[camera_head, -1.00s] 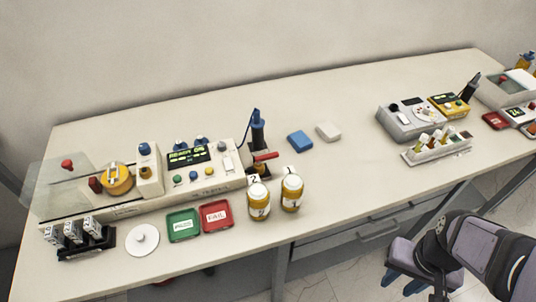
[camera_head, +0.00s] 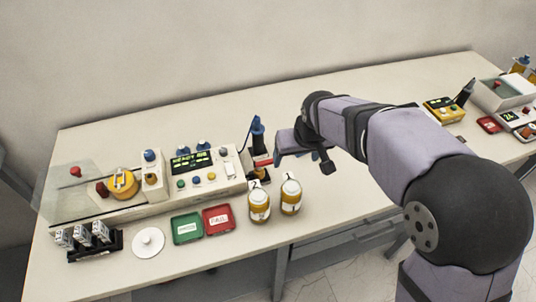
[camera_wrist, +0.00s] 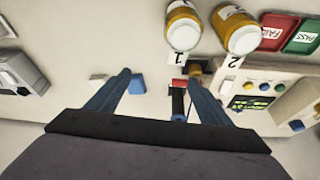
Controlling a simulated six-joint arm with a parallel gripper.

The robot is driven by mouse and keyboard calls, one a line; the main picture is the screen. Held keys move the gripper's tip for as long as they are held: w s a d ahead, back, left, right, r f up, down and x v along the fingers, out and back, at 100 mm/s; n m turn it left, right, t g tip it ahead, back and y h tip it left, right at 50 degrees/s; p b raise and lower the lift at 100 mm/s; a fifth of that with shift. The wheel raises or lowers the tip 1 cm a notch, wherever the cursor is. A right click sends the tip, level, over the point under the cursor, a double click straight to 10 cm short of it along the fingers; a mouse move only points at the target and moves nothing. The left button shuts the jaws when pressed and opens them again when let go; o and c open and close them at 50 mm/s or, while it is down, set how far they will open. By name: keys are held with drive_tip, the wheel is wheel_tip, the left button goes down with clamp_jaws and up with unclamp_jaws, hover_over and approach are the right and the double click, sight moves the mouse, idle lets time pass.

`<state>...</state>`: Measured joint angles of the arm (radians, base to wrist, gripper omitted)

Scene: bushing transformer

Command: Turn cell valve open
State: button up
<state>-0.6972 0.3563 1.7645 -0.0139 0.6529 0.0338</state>
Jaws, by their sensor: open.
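A tester (camera_head: 150,190) stands at the left of the bench, its display lit. A red lever handle (camera_head: 263,163) sits at its right end, beside an upright black and blue fitting (camera_head: 258,135). Dark red knobs (camera_head: 102,189) sit by the yellow cell (camera_head: 122,183) at its left. No label shows which part is the cell valve. My gripper (camera_head: 303,162) is open above the bench, just right of the red lever. In the wrist view, my gripper (camera_wrist: 160,76) has its fingers spread, and the red lever handle (camera_wrist: 178,83) shows near the right finger, apparently below it. No contact is visible.
Two amber jars (camera_head: 259,205) (camera_head: 291,196) stand in front of the lever. Green (camera_head: 187,228) and red (camera_head: 217,219) trays lie further left. The bench behind is clear.

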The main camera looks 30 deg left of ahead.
drive_tip(key=n, duration=0.1)
approach(267, 161)
drive_tip(key=shift+y, duration=0.3)
drive_tip(key=shift+d+p+x, duration=0.1)
drive_tip(key=shift+p+x, duration=0.6)
drive_tip(key=shift+x, duration=1.15)
drive_tip(key=shift+d+p+x, duration=0.15)
drive_tip(key=shift+p+x, duration=0.5)
drive_tip(key=shift+x, duration=1.2)
drive_tip(key=c, duration=1)
drive_tip(key=shift+c, duration=0.2)
